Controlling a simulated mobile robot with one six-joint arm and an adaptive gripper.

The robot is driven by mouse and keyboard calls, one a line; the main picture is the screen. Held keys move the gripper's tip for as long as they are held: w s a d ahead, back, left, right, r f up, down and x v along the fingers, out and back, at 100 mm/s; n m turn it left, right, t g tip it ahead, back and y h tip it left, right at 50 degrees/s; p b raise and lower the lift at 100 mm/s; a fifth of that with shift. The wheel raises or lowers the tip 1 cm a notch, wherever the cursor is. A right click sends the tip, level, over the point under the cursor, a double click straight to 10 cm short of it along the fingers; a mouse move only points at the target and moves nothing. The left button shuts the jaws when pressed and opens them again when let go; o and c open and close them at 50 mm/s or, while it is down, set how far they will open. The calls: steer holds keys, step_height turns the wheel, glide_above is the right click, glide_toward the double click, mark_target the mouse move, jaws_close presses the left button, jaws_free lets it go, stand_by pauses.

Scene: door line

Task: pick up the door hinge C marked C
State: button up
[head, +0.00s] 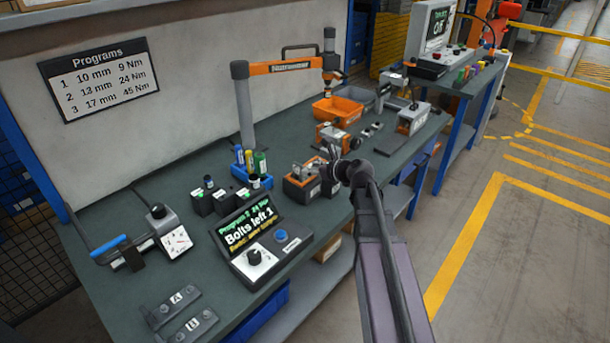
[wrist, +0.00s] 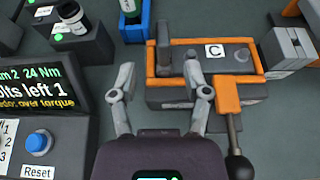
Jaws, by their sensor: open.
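Hinge C (wrist: 238,58) is a dark grey plate with a white label reading C. It lies in an orange-edged fixture (wrist: 158,72), seen from above in the wrist view. An orange clamp arm (wrist: 230,95) with a black ball handle crosses the fixture's right part. My gripper (wrist: 158,70) is open and empty, with its fingers apart over the fixture's near left side. The right fingertip overlaps the plate in the picture; I cannot tell whether it touches. In the head view my gripper (head: 334,160) is over the fixture (head: 302,187), partly hiding it.
Hinges A (head: 172,303) and B (head: 195,325) lie at the bench's near left. A controller (head: 262,245) reading "Bolts left 1" stands left of the fixture. Small dark blocks (head: 210,197) and a blue bin (head: 250,178) are close by. An orange torque arm (head: 285,66) stands behind.

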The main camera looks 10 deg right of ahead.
mark_target(302, 166)
steer(key=shift+w+a+f, duration=0.1)
steer(key=shift+w+a, duration=0.1)
steer(key=shift+w, duration=0.05)
steer(key=shift+w+r+b+x, duration=0.15)
steer(key=shift+b+x, duration=0.25)
steer(key=shift+x, duration=0.9)
steer(key=shift+w+r+b+x, duration=0.15)
steer(key=shift+b+x, duration=0.25)
steer(key=shift+x, duration=0.9)
steer(key=shift+s+d, duration=0.1)
steer(key=shift+s, duration=0.05)
jaws_close()
